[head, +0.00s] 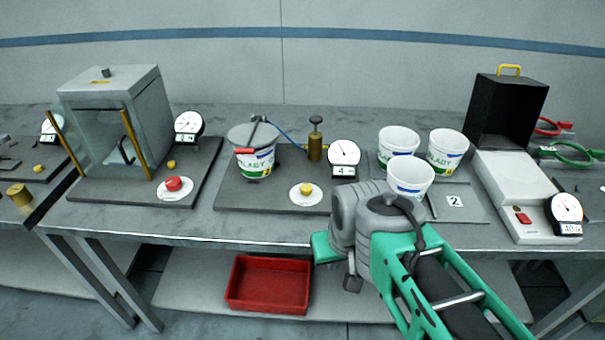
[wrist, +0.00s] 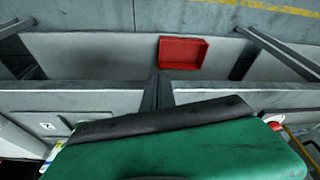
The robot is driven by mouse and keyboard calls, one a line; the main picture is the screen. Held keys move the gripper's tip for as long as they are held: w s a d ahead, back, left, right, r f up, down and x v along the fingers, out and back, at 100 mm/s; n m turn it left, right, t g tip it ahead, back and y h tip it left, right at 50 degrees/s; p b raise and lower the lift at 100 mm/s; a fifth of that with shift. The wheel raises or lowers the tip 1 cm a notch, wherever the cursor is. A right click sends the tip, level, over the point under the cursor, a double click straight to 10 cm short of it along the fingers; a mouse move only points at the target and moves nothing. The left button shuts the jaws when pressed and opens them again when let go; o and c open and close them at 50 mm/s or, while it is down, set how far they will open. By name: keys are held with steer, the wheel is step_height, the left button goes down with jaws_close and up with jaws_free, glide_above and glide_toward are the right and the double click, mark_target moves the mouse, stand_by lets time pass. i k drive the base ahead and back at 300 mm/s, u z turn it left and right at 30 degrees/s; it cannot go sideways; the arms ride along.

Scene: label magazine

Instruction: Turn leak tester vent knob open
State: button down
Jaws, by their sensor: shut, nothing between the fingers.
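The leak tester seems to be the middle station in the head view. A white tub (head: 254,160) with a grey lid and red-ended clamp stands there, joined by a blue hose (head: 289,138) to a brass post with a black knob (head: 315,121). A yellow knob on a white disc (head: 304,194) sits at the plate's front. I cannot tell which knob is the vent. My gripper (head: 324,247) is shut and empty at the bench's front edge, right of and below the yellow knob, touching neither. The wrist view shows my green gripper (wrist: 165,122) close up, with neither knob visible.
A dial gauge (head: 344,153) stands right of the brass post. Several white tubs (head: 410,174) stand behind my arm. A red tray (head: 268,284) lies on the lower shelf and shows in the wrist view (wrist: 183,53). A glass-fronted box (head: 118,120) stands left.

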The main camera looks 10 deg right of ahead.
mark_target(305, 189)
steer(key=u, duration=0.4)
steer(key=k, duration=0.5)
steer(key=u, duration=0.8)
steer(key=i, duration=1)
steer(key=z, duration=0.55)
